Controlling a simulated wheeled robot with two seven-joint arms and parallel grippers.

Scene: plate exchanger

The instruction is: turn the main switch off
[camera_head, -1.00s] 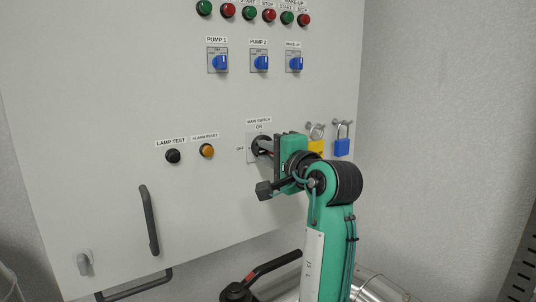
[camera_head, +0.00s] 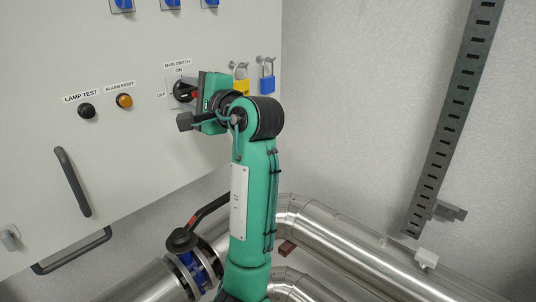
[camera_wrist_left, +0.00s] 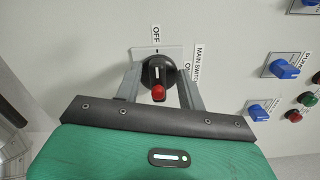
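The main switch (camera_head: 181,89) is a black round knob with a red-ended handle on a pale plate on the cabinet front, with ON above it and OFF to its left. In the left wrist view the knob (camera_wrist_left: 157,71) shows between the fingers, its handle in line with the OFF label (camera_wrist_left: 156,33) and its red end pointing away from that label. My left gripper (camera_head: 196,92), green with grey fingers, is at the switch. In the wrist view its fingers (camera_wrist_left: 160,75) are spread on either side of the knob, with narrow gaps. My right gripper is not in view.
A yellow padlock (camera_head: 241,87) and a blue padlock (camera_head: 267,84) hang just right of the gripper. The lamp test button (camera_head: 86,111) and orange alarm reset button (camera_head: 124,101) are to the left. Steel pipes (camera_head: 345,250) and a valve lever (camera_head: 208,209) lie below.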

